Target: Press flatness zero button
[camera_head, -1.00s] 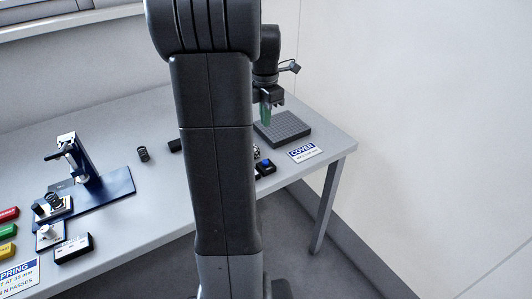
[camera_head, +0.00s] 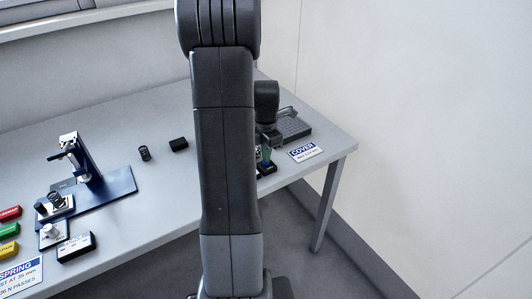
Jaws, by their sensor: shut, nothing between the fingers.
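My gripper (camera_head: 266,157) is at the right part of the table, just right of my own arm link, pointing down with its greenish fingers shut and empty. Its tips are over a small black box (camera_head: 267,171) with a blue top. The box is mostly hidden behind my arm and gripper. I cannot tell whether the tips touch the button or hang just above it. No label naming the button is readable.
A COVER sign (camera_head: 306,151) lies right of the gripper, with a grey gridded block (camera_head: 294,130) behind it. A black block (camera_head: 179,145) and a dark spring (camera_head: 144,153) stand left of my arm. A blue-based test stand (camera_head: 110,190) is farther left.

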